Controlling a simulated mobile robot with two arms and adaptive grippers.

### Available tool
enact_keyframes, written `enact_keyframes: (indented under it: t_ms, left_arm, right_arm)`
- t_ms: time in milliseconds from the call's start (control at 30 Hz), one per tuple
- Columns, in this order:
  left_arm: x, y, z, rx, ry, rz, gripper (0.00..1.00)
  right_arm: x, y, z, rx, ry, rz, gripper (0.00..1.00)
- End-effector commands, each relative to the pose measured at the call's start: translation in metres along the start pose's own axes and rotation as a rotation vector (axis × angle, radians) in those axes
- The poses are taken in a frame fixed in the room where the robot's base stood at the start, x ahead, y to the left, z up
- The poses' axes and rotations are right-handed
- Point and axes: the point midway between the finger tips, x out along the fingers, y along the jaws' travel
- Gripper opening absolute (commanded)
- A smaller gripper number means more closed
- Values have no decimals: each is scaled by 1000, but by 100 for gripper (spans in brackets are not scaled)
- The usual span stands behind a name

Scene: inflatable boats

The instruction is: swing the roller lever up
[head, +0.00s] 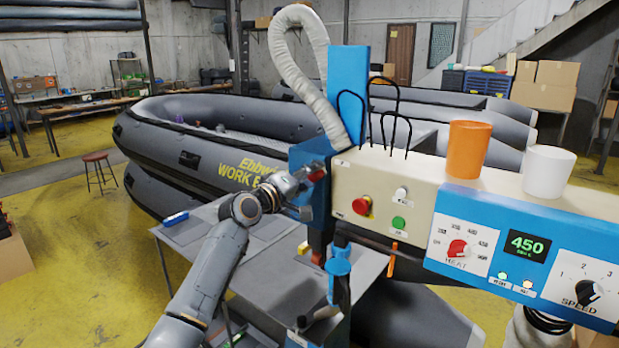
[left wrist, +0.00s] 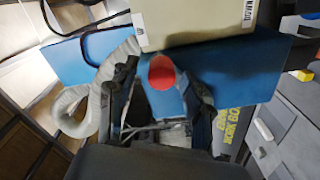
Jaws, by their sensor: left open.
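The welding machine (head: 385,205) has a cream and blue body with a control panel. A red knob (head: 317,172), which looks like the end of the roller lever, shows at the left side of the machine head. In the left wrist view the round red knob (left wrist: 162,72) lies between the fingers, in front of a blue panel. My left gripper (head: 308,190) is open around or just short of it; contact cannot be told. The lever's shaft is mostly hidden. My right gripper is out of view.
A grey table (head: 190,232) with a blue-and-white block (head: 175,218) stands left of the machine. An orange cup (head: 468,149) and a white cup (head: 547,172) stand on the machine. A grey inflatable boat (head: 160,150) lies behind. A blue-handled part (head: 338,267) hangs below the head.

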Motion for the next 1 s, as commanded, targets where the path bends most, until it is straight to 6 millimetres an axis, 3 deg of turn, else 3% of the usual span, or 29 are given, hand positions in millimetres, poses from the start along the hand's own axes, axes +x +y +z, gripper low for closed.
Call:
enact_keyframes:
  t_ms: [267,800,1000]
  left_arm:
    - [-14,-1,0,1,0,0,50]
    - [-99,-2,0,1,1,-1,50]
    - [-117,-1,-1,0,1,0,50]
  right_arm:
    - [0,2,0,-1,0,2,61]
    - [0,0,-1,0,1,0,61]
    - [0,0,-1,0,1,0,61]
